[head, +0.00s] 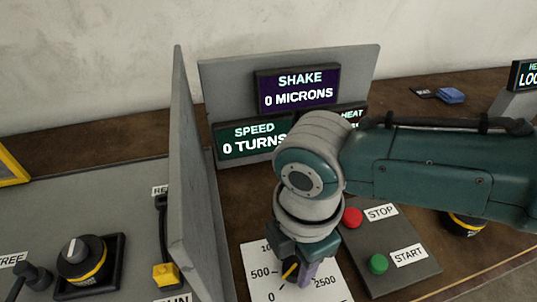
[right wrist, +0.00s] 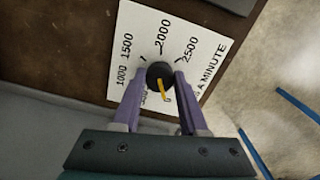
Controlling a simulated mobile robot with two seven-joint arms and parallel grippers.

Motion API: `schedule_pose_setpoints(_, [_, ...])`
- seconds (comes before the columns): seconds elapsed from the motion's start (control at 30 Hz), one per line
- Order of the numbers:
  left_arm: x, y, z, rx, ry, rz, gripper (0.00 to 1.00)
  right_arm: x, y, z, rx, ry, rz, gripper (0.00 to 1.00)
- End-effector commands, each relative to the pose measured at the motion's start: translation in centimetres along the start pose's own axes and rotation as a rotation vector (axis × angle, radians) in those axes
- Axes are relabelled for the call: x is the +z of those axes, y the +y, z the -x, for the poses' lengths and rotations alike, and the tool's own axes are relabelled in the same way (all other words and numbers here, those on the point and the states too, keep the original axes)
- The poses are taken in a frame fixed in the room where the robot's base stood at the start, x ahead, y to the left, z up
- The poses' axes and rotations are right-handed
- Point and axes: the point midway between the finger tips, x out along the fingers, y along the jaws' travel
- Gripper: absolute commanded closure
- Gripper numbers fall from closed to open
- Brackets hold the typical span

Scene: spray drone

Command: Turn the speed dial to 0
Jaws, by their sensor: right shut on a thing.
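The speed dial (right wrist: 156,72) is a black knob with a yellow pointer on a white scale card (right wrist: 202,75) marked 500 to 2500, with "A MINUTE" in view. My right gripper (right wrist: 160,78) has its purple fingers on both sides of the knob. In the head view the right gripper (head: 297,277) reaches down over the card (head: 252,258) and hides most of the dial. The yellow pointer (head: 289,271) slants to the lower left, toward the 0 mark. The speed display (head: 254,138) reads "0 TURNS". My left gripper is out of view.
A grey upright panel (head: 192,170) stands close left of the dial. A red STOP button (head: 352,217) and a green START button (head: 378,263) sit on a plate at right. The shake display (head: 298,90) reads "0 MICRONS"; my arm partly covers the heat display (head: 352,114).

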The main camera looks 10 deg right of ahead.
Motion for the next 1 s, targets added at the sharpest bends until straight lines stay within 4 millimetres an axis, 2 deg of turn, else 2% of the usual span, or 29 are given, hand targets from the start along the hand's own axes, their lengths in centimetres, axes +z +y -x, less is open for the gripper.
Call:
schedule_pose_setpoints(0.3, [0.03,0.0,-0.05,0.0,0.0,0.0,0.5,-0.12,0.04,0.11,0.0,0.003,0.086,1.0])
schedule_pose_setpoints(0.73, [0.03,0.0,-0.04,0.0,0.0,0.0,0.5,-0.15,0.05,0.13,0.001,0.003,0.096,1.0])
schedule_pose_setpoints(0.77, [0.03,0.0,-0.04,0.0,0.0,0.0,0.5,-0.16,0.05,0.13,0.001,0.004,0.096,0.56])
schedule_pose_setpoints(1.0, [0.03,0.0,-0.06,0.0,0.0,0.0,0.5,-0.09,0.04,0.08,0.0,0.002,0.093,0.29])
